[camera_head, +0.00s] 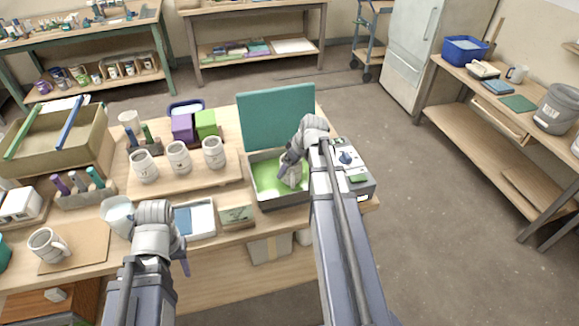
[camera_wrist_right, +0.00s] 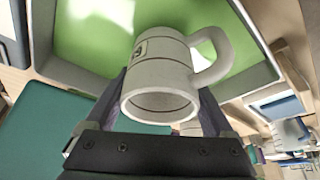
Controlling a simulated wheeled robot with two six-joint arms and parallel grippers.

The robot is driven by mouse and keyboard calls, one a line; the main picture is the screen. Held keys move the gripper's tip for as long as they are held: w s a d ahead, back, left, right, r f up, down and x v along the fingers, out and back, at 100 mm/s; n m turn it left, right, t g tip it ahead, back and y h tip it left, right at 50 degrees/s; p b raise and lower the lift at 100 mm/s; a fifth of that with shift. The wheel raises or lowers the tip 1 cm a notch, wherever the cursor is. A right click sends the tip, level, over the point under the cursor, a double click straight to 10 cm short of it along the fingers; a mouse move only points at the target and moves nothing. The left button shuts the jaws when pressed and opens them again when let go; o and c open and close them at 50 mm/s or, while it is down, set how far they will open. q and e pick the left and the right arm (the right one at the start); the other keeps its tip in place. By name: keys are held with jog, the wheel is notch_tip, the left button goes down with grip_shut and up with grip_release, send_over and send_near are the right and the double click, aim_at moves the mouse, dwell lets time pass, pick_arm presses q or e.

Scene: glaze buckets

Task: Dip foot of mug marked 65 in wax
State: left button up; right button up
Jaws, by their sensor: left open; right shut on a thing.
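In the head view my right gripper (camera_head: 291,172) is down inside the open wax tank (camera_head: 262,190), over the green wax (camera_head: 265,172). In the right wrist view it is shut on a pale grey mug (camera_wrist_right: 160,85). The mug's open rim faces the camera, its handle points right and its foot end is toward the green wax (camera_wrist_right: 90,35). A dark-edged mark shows on the mug's side, but I cannot read it. I cannot tell whether the foot touches the wax. My left gripper (camera_head: 180,256) is open at the table's front, mostly hidden by its wrist.
Three mugs (camera_head: 178,157) stand on a wooden board left of the tank. Another mug (camera_head: 47,245) sits on a brown board at the left. A white tray (camera_head: 205,232) and a small sign (camera_head: 237,214) lie before the tank. The raised teal lid (camera_head: 277,115) stands behind it.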

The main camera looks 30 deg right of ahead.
jog(key=shift+r, duration=0.15)
jog(key=shift+r+p, duration=0.95)
jog(key=shift+p, duration=0.15)
dwell(0.9)
notch_tip(320, 180, up, 8)
jog(key=p, duration=0.7)
jog(key=shift+f+p, duration=0.2)
jog(key=shift+p, duration=0.1)
